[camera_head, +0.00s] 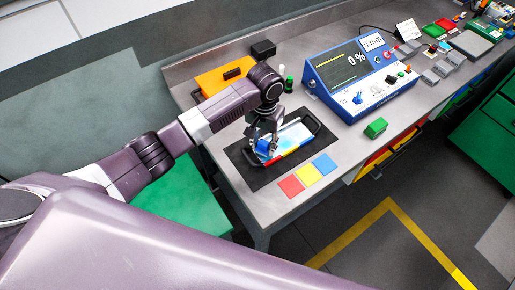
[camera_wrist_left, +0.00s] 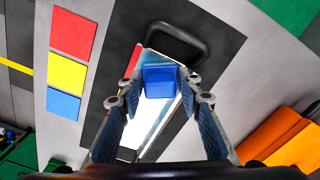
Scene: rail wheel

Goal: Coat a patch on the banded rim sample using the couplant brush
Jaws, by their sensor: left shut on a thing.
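The banded rim sample (camera_head: 294,137) lies on a black mat (camera_head: 249,174), with a pale bluish-white top, coloured bands along its front side and black handles at its ends. It also shows in the left wrist view (camera_wrist_left: 157,129) under my fingers. My left gripper (camera_head: 264,142) is over the left part of the sample. It is shut on a blue block-shaped thing, apparently the couplant brush (camera_wrist_left: 159,80), which sits between the fingertips. The brush's lower end is hidden, so I cannot tell whether it touches the sample. My right gripper is not in view.
Red, yellow and blue squares (camera_head: 308,175) lie in front of the mat. A blue meter console (camera_head: 360,82) stands behind right, with a green block (camera_head: 376,128) before it. An orange case (camera_head: 222,80), a black box (camera_head: 263,48) and small bottles (camera_head: 289,84) stand behind the arm.

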